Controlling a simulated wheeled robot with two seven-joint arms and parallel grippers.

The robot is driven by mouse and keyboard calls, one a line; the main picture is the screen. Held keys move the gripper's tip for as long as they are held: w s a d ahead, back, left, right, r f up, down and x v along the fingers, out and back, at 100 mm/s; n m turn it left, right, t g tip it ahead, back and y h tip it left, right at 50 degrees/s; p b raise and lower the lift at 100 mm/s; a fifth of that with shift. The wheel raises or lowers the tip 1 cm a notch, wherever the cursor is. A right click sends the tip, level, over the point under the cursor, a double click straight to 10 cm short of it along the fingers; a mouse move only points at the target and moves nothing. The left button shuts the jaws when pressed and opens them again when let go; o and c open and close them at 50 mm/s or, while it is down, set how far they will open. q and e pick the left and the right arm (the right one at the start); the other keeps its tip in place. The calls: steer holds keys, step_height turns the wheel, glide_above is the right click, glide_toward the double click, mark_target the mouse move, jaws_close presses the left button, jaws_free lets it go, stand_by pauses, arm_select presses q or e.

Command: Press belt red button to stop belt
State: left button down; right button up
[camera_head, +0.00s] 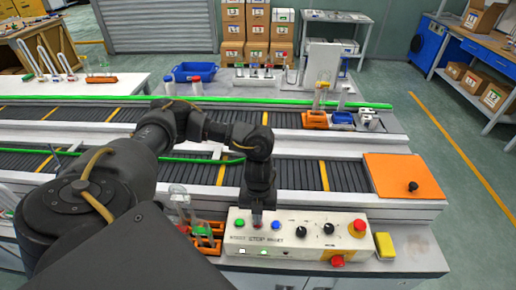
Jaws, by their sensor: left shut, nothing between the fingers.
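The white control panel (300,240) stands at the front of the belt. It carries a green button (239,222), a blue button (276,225), dark knobs and a large red mushroom button (358,227) at its right end. My left gripper (257,211) points down, shut and empty, over the panel between the green and blue buttons, above the printed label that seems to read STOP. A small reddish spot (257,223) shows right under its fingertips; most of that button is hidden, and I cannot tell whether they touch. My right gripper is out of view.
The conveyor belt (345,176) runs behind the panel, with an orange plate (408,175) at its right end. An orange rack (206,237) with tubes stands left of the panel. A yellow block (384,246) sits on its right.

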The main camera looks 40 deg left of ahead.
arm_select(q)
steer(key=shift+f, duration=0.2)
step_height(320, 180, up, 8)
steer(key=p, duration=0.7)
stand_by(0.4)
stand_by(0.3)
